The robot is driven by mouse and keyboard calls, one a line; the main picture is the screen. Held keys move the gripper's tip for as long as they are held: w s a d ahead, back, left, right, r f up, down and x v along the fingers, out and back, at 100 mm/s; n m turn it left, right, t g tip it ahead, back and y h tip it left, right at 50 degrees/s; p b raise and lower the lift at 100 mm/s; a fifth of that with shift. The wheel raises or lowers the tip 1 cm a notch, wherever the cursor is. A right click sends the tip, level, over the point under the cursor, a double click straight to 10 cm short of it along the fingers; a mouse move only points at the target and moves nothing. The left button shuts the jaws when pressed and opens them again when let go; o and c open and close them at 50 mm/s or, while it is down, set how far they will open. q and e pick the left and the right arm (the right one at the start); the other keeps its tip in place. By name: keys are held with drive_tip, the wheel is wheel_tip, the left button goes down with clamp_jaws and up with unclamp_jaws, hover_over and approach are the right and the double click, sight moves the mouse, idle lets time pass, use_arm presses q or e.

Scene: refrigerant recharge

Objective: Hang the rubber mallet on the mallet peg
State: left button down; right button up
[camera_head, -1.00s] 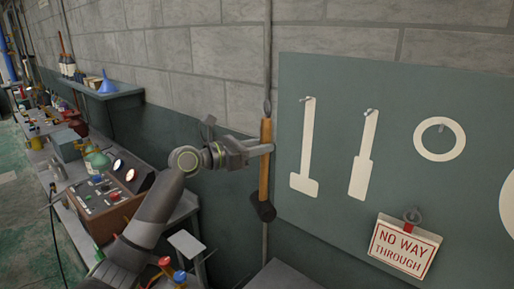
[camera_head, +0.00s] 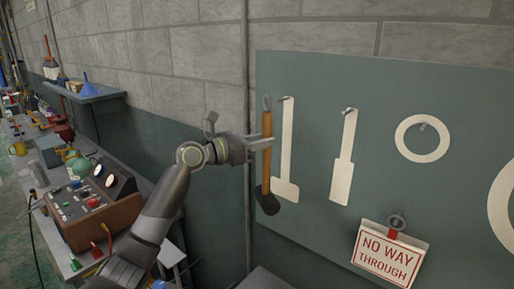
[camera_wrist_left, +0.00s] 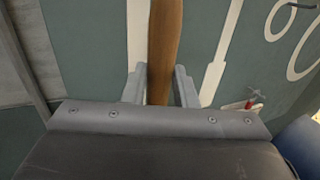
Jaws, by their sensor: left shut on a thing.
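The rubber mallet (camera_head: 266,150) has a wooden handle, a black head at the bottom and a loop at its top end. It hangs upright in my left gripper (camera_head: 264,142), which is shut on the handle. In the left wrist view the handle (camera_wrist_left: 164,50) stands between the two fingers (camera_wrist_left: 160,88). The mallet is in front of the board's left part, beside a white mallet-shaped outline (camera_head: 287,140) with a peg (camera_head: 286,98) at its top. The mallet's loop is left of that peg and apart from it. My right gripper is not in view.
The grey-green board (camera_head: 400,80) also has a second white outline (camera_head: 344,160) with a peg and a white ring outline (camera_head: 422,138) with a peg. A NO WAY THROUGH sign (camera_head: 388,255) hangs low on it. A cluttered bench (camera_head: 65,265) stands at the left.

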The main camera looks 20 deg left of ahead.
use_arm(q)
drive_tip(key=w+b, duration=0.1)
drive_tip(key=w, duration=0.1)
drive_tip(key=w+d+b, duration=0.1)
drive_tip(key=shift+w+d, duration=0.1)
drive_tip(key=shift+w, duration=0.25)
drive_tip(key=shift+w+d, duration=0.25)
drive_tip(key=shift+w, duration=0.4)
idle(0.4)
drive_tip(key=shift+p, duration=0.65)
drive_tip(key=shift+d+p, duration=0.15)
drive_tip(key=shift+p, duration=0.5)
drive_tip(key=shift+w+f, duration=0.15)
drive_tip(key=shift+f, duration=0.05)
idle(0.4)
